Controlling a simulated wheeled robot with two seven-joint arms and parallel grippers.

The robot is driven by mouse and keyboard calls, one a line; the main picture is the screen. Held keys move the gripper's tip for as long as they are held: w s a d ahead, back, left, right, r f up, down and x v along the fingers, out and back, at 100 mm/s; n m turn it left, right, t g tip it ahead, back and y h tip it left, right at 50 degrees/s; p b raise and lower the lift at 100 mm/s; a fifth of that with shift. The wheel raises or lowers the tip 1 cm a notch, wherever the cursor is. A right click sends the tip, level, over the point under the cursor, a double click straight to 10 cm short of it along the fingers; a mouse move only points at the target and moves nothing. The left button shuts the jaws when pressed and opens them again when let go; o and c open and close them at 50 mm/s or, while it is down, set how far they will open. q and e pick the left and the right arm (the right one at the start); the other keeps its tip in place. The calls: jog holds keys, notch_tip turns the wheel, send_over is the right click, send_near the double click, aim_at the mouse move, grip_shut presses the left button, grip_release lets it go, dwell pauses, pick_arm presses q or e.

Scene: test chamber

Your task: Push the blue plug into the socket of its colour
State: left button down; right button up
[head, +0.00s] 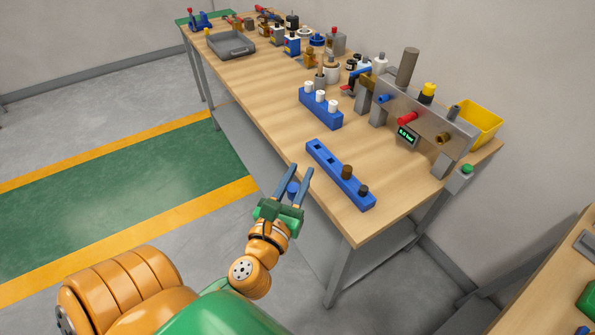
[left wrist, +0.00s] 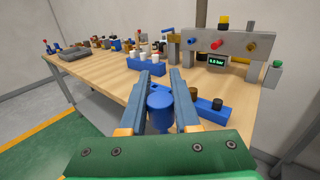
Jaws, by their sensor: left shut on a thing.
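The blue plug (head: 293,188) is held between the two fingers of my left gripper (head: 296,170), off the table's front edge. In the left wrist view the blue plug (left wrist: 160,112) sits between the fingers of the left gripper (left wrist: 162,74). A blue socket-like fitting (head: 383,97) sticks out of the grey panel (head: 422,122) at the back of the bench, well beyond the gripper. It also shows in the left wrist view (left wrist: 190,40). A red fitting (head: 407,119) and a brass fitting (head: 442,138) are on the same panel. My right gripper is out of view.
A blue block (head: 337,164) with empty holes and two brown or dark plugs lies between gripper and panel. Another blue block (head: 321,107) holds white-topped pieces. A yellow bin (head: 478,124) is behind the panel. The bench's front middle (head: 250,100) is clear.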

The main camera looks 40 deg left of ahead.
pick_arm(q)
jog(key=s+m+h, duration=0.1)
jog(key=h, duration=0.1)
jog(key=d+r+m+h, duration=0.1)
jog(key=shift+s+d+m+t+h, duration=0.3)
jog(key=shift+s+h, duration=0.1)
jog(key=s+d+r+m+g+h, duration=0.1)
jog(key=s+d+m+g+h, duration=0.1)
jog(key=m+h, duration=0.4)
jog(key=s+d+r+m+g+h, duration=0.2)
jog(key=d+m+g+h, duration=0.2)
jog(key=h, duration=0.6)
jog(key=shift+s+m+g, duration=0.3)
jog(key=shift+m+g, duration=0.5)
jog(key=shift+m, duration=0.2)
jog(key=shift+d, duration=0.15)
